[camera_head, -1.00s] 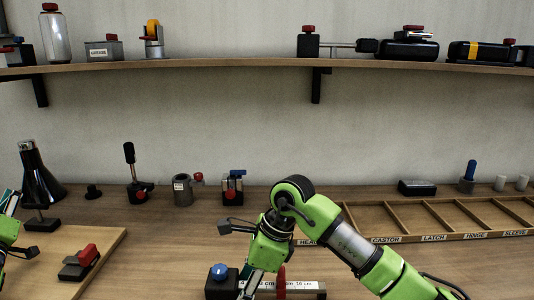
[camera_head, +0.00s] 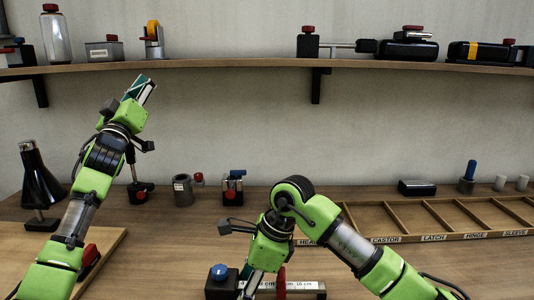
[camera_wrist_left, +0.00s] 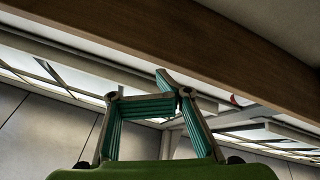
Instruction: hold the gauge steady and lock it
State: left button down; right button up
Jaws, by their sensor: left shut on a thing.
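The gauge (camera_head: 303,286) lies at the bottom middle of the head view: a pale bar with centimetre marks, a black end block with a blue knob (camera_head: 219,271), and an upright red piece (camera_head: 282,278). My right gripper (camera_head: 252,287) points down at the bar, between the knob and the red piece. Its fingertips are mostly hidden, so its hold is unclear. My left gripper (camera_head: 146,86) is raised in front of the wall, tilted up toward the shelf. It also shows in the left wrist view (camera_wrist_left: 165,100), shut, on something I cannot make out.
A shelf (camera_head: 220,66) with several devices runs above, near my left gripper. A black lever stand (camera_head: 141,192), a grey cylinder (camera_head: 182,190) and a blue-topped clamp (camera_head: 233,188) stand at the back. A labelled wooden tray (camera_head: 470,236) lies right. A board (camera_head: 108,245) lies left.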

pick_arm(q)
jog(key=s+d+r+m+g+h, duration=0.3)
jog(key=s+d+m+h, duration=0.1)
jog(key=d+m+h, duration=0.45)
jog(key=s+d+r+m+g+h, duration=0.35)
jog(key=d+m+h, duration=0.35)
jog(key=d+h, duration=0.25)
jog(key=s+d+f+m+g, duration=0.4)
jog(key=d+g, duration=0.2)
jog(key=s+d+f+m+g, duration=0.3)
jog(key=d+f+m+g, duration=0.15)
jog(key=d, duration=0.25)
jog(key=n+g+y, duration=0.1)
jog(key=g+y, duration=0.6)
jog(key=y, duration=0.9)
send_near(220, 274)
jog(key=a+f, duration=0.1)
jog(key=shift+w+a+f, duration=0.1)
jog(key=shift+f, duration=1.6)
jog(key=shift+w+a+f, duration=0.1)
jog(key=shift+f, duration=1.65)
